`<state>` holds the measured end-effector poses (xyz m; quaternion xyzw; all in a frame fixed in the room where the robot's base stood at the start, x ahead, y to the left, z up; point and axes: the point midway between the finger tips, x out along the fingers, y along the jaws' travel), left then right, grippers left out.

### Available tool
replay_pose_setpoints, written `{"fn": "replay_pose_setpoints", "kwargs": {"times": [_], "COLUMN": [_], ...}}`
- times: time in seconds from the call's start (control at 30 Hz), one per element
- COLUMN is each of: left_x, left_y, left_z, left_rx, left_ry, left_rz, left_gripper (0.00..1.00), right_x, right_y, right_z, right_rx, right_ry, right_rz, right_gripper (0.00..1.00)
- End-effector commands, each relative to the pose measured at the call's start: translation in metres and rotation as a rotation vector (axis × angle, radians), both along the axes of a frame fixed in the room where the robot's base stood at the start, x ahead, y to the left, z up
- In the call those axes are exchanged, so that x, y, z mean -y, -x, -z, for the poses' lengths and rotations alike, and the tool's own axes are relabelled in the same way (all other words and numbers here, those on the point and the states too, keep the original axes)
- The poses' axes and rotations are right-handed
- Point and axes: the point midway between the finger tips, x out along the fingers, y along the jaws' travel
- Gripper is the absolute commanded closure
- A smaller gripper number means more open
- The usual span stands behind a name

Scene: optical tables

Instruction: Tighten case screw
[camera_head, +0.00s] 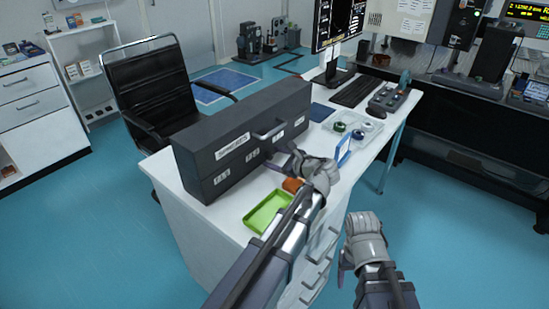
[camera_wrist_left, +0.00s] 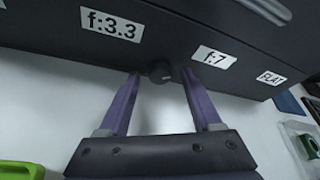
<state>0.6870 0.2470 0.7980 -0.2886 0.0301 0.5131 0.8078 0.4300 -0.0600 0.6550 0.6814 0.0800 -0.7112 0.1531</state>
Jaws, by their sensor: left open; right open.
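The dark grey case (camera_head: 240,140) stands on the white desk, with white labels on its front. Its screw, a small dark round knob (camera_wrist_left: 160,72), shows at the lower edge of the case front in the left wrist view, between the labels "f:3.3" and "f:7". My left gripper (camera_head: 279,158) is at the case front. In the left wrist view its two purple fingers (camera_wrist_left: 160,80) are open, one on each side of the knob; I cannot tell whether they touch it. My right gripper (camera_head: 346,268) is open and empty, low beside the desk.
A green tray (camera_head: 251,222) and an orange-brown item (camera_head: 292,185) lie on the desk near my left arm. A black chair (camera_head: 150,85) stands behind the desk.

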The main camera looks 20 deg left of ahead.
Motion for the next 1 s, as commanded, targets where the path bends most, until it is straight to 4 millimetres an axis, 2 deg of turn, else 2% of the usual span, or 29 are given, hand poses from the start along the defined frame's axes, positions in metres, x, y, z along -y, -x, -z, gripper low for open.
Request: {"fn": "replay_pose_setpoints", "kwargs": {"times": [0.3,0.5,1.0], "left_x": [0.038,0.057,0.062], "left_y": [0.023,0.033,0.036], "left_z": [-0.019,-0.026,-0.026], "left_rx": [0.000,-0.001,-0.006], "left_ry": [0.000,0.000,-0.003], "left_rz": [0.003,0.002,0.002], "left_gripper": [0.34,0.34,0.34], "right_x": [0.000,0.000,0.000], "right_y": [0.000,0.000,0.000], "right_z": [-0.019,-0.026,-0.026], "right_rx": [0.000,0.000,0.000], "right_ry": [0.000,0.000,0.000], "right_rz": [0.000,0.000,0.000], "right_gripper": [0.34,0.34,0.34]}}
